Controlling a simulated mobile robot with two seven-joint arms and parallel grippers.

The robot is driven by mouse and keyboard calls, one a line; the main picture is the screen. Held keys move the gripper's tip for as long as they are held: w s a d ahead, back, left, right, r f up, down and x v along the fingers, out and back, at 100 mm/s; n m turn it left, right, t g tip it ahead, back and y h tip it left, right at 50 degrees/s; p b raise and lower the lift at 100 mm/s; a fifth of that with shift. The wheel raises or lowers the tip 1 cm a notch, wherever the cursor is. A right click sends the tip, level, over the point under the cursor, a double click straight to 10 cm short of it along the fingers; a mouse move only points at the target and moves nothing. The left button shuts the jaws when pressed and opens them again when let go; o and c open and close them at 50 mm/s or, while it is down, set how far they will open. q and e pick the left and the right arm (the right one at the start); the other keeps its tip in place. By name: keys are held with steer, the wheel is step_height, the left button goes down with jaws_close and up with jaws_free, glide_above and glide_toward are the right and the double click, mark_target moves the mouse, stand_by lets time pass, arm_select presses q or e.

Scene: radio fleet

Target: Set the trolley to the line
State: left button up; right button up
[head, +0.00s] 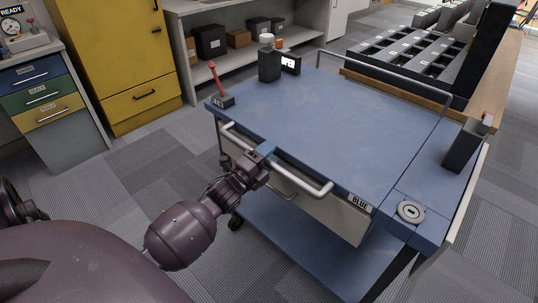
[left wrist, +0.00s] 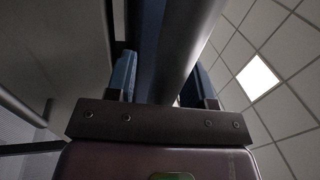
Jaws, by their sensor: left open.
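The trolley (head: 330,125) has a blue top and lower shelf, a grey drawer front and a label reading BLUE. A grey push handle (head: 300,180) runs along its near side. My left gripper (head: 262,155) is at the left part of this handle, with its jaws open. In the left wrist view the handle bar (left wrist: 190,50) passes between the two blue-tipped fingers (left wrist: 160,85); I cannot tell whether they touch it. A red lever (head: 213,78) stands on the trolley's left corner. My right gripper is not in view.
A black cup-like holder (head: 268,66) and a small display (head: 291,63) stand on the trolley top. A wooden-edged bench (head: 400,88) with dark charging slots is close behind it. A yellow cabinet (head: 125,60) and drawers (head: 45,90) stand left. Carpet floor is clear at the front right.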

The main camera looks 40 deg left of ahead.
arm_select(q)
jaws_close()
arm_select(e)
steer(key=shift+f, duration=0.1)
